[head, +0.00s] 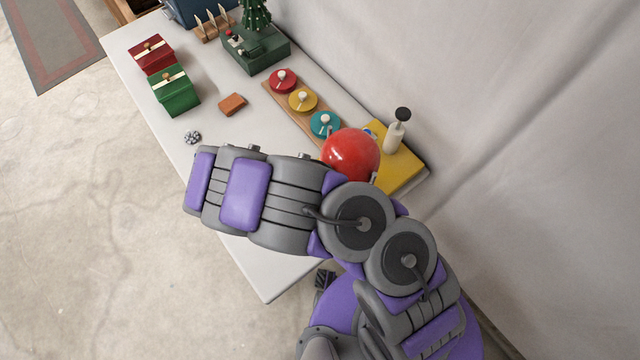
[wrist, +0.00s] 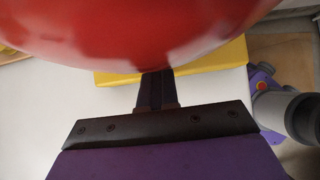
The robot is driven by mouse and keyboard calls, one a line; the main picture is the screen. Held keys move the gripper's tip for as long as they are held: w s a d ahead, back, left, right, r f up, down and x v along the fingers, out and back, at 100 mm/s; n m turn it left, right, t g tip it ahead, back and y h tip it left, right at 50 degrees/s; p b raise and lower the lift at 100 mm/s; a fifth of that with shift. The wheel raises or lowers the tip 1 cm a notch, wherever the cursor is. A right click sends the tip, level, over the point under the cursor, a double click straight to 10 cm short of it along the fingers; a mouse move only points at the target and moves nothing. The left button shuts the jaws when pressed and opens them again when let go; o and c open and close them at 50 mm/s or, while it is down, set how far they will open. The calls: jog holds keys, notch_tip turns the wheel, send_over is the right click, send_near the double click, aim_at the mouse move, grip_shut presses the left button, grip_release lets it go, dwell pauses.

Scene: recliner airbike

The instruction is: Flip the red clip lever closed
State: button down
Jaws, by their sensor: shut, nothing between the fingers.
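A large glossy red ball-shaped part (head: 350,155) shows at the yellow base (head: 402,170) near the right end of the table. I cannot make out a separate clip lever, or tell whether this red part belongs to it. In the wrist view the red part (wrist: 140,30) fills the top, with the edge of the yellow base (wrist: 215,68) behind it. My gripper (wrist: 156,82) is shut and empty, its fingertips at the lower edge of the red part. Contact cannot be told. The gripper does not show in the head view.
A white post with a black knob (head: 397,130) stands on the yellow base. A wooden strip carries red (head: 283,80), yellow (head: 303,98) and teal (head: 324,124) discs. Red (head: 152,55) and green (head: 175,91) boxes stand farther left. The table's front left (head: 275,275) is clear.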

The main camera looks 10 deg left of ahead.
jog(key=shift+w+d+r+g+y+p, duration=0.15)
jog(key=shift+w+d+g+y+p, duration=0.4)
jog(key=shift+p, duration=0.2)
jog(key=shift+a+r, duration=0.1)
jog(key=shift+r, duration=0.05)
jog(key=shift+r+p, duration=0.7)
jog(key=shift+p, duration=0.15)
jog(key=shift+s, duration=0.15)
